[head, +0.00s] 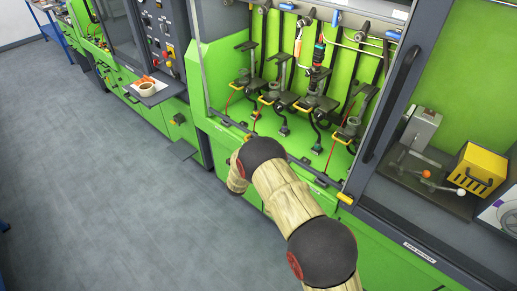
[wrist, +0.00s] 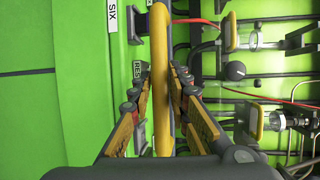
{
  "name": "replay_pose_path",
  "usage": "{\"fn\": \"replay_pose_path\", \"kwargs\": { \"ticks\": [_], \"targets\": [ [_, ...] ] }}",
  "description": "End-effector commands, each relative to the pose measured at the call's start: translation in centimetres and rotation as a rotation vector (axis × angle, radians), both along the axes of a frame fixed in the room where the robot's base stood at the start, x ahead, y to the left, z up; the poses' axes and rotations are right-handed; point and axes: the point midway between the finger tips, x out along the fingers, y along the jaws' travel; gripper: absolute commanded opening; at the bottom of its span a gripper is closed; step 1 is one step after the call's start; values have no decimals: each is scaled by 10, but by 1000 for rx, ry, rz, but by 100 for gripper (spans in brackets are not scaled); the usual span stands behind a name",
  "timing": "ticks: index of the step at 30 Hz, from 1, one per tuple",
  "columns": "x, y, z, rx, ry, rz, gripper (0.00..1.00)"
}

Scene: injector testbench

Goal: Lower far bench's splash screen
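The green bench (head: 222,60) with several stations stands ahead in the head view. A long yellow bar (wrist: 163,40) runs up the wrist view, with a dark mount by its upper end. I cannot tell for sure that it belongs to the splash screen. My gripper (wrist: 160,72) is open, with one finger on each side of the bar. Its right finger is very close to the bar, and a small gap shows at the left. In the head view my arm hides the gripper. A clear pane's outline is not distinct.
Another green bench (head: 92,45) stands further left, with a small shelf (head: 158,92) bearing a cup. At right, a dark-framed bay holds a yellow box (head: 477,169). Hoses and clamps crowd the stations. The grey floor (head: 95,180) at left is clear.

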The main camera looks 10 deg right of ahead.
Motion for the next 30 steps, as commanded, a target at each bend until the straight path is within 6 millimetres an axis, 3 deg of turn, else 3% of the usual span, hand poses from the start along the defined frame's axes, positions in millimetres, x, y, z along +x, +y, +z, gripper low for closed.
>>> {"fn": "replay_pose_path", "kwargs": {
  "ticks": [6, 17, 23, 30],
  "targets": [
    [0, 0, 0, 0, -1, 0, 33],
    [-2, 2, 1, 0, -2, 1, 33],
    [-24, 16, 6, 1, -1, 2, 33],
    [-66, 42, 15, 0, 0, 3, 33]
  ]
}}
